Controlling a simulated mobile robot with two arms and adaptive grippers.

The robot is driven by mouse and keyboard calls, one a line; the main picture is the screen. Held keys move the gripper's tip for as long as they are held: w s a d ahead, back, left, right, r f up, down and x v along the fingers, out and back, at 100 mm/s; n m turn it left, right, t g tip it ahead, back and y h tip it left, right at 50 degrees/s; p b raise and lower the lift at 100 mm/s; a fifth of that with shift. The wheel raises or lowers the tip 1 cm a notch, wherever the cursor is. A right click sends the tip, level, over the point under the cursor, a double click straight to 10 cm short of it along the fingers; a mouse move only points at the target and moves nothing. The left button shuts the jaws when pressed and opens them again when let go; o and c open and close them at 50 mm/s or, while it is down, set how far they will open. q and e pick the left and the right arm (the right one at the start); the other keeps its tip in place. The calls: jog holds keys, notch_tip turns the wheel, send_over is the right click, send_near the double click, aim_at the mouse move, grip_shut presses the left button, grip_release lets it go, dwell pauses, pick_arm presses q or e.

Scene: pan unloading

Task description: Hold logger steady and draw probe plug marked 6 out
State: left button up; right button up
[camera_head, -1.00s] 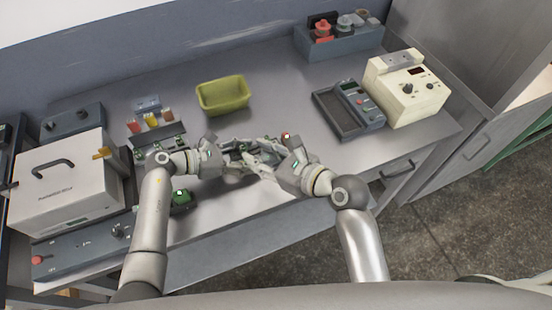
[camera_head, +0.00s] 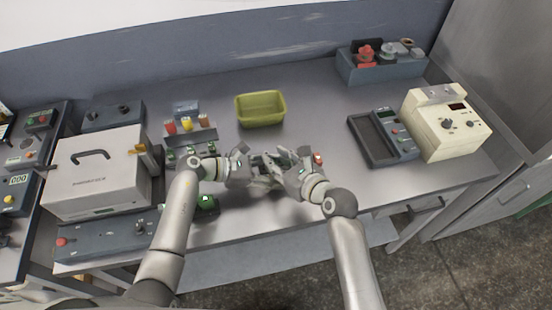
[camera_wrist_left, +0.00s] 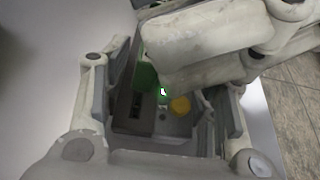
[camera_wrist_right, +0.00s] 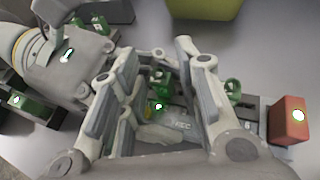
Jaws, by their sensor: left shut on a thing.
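The logger (camera_wrist_right: 175,130) is a dark, flat box with "REC" lettering, partly hidden by fingers. Its dark body with a yellow button (camera_wrist_left: 180,105) shows between the left fingers in the left wrist view. My left gripper (camera_wrist_left: 165,95) is shut on the logger. Green plugs with white marks stand on the logger; one (camera_wrist_right: 158,88) is between the right fingers in the right wrist view, another (camera_wrist_right: 233,90) lies right of them. A "6" is faintly readable near the logger's right end. My right gripper (camera_head: 272,166) is open, its fingers over the logger and apart from each other.
A red block (camera_wrist_right: 290,120) with a white mark is right of the logger. A yellow-green bin (camera_head: 260,108) stands behind the grippers. A white box unit (camera_head: 98,172) is at left, a cream instrument (camera_head: 447,124) and dark tray (camera_head: 370,140) at right.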

jog(key=shift+w+a+f, duration=0.2)
jog(key=shift+w+a, duration=0.15)
jog(key=shift+w, duration=0.05)
jog(key=shift+c, duration=0.4)
grip_shut()
